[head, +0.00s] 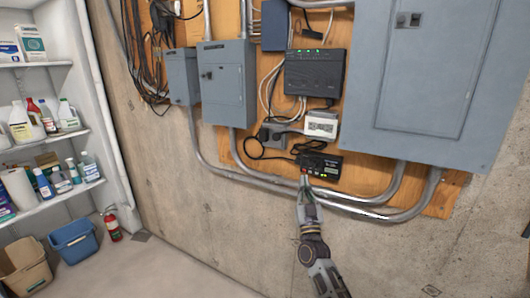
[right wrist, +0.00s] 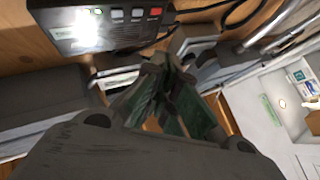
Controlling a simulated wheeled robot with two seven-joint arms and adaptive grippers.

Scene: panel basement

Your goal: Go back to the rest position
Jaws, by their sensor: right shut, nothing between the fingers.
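My right gripper (head: 305,182) reaches up from the bottom of the head view to the wall board. Its fingertips are close in front of the lower edge of a small black device (head: 325,166) with lit lights. In the right wrist view the fingers (right wrist: 172,68) come together with nothing between them. The black device (right wrist: 98,22) is at the upper left there, with a bright glare, grey buttons and a red button. I cannot tell whether the fingertips touch it. My left gripper is in neither view.
Metal conduits (head: 285,187) run just below the device, behind my right gripper. A large grey panel (head: 420,80) is at the right and a smaller grey box (head: 227,90) at the left. Shelves (head: 55,137) stand at far left, with bins (head: 73,243) and a fire extinguisher (head: 112,226) below.

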